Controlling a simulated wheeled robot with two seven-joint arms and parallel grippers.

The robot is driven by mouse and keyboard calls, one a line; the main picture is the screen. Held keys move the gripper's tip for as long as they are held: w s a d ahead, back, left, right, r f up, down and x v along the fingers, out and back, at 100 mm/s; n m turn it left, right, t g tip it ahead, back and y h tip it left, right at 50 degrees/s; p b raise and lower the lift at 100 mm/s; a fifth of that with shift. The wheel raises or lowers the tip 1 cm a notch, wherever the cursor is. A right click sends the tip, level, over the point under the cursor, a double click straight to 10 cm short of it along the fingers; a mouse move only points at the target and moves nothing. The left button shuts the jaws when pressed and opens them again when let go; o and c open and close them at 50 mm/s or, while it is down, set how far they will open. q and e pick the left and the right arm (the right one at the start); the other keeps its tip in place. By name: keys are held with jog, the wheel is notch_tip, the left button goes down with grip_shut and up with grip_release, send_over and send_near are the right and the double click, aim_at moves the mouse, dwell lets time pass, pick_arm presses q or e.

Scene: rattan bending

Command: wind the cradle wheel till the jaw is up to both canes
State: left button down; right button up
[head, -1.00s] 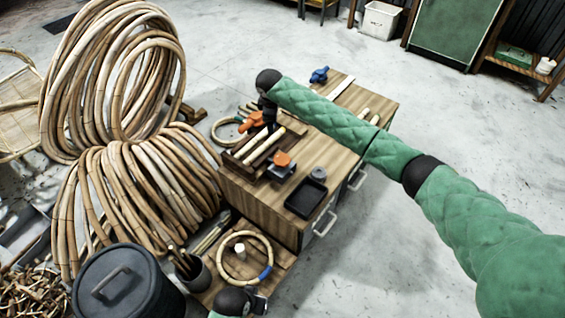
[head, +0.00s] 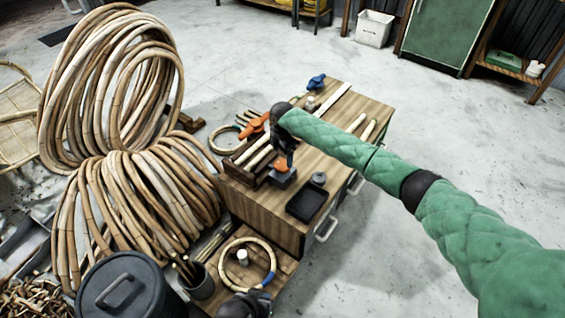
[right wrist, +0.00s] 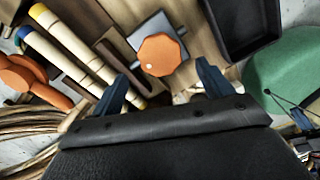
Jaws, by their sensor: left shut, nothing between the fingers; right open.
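The two pale canes (head: 258,157) lie side by side in the dark wooden cradle (head: 239,173) on the bench. In the right wrist view one cane has a blue end and the other a yellow end (right wrist: 85,50). A dark bar that looks like the jaw (right wrist: 118,66) lies beside the yellow-ended cane; a narrow gap seems to show between them. The orange wheel (right wrist: 161,55) sits on a grey block. My right gripper (right wrist: 163,78) is open and empty, its fingertips either side of the wheel's near side, not gripping it. My left gripper (head: 258,301) is shut and empty, low by the shelf.
A black tray (head: 306,204) and a small grey pot (head: 319,178) stand near the wheel. An orange tool (right wrist: 20,75) lies left of the canes. Large rattan coils (head: 110,90) stand left of the bench. A cane ring (head: 236,247) lies on the low shelf.

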aim_at(282, 164)
jog(key=shift+f, duration=2.6)
jog(key=c, duration=1)
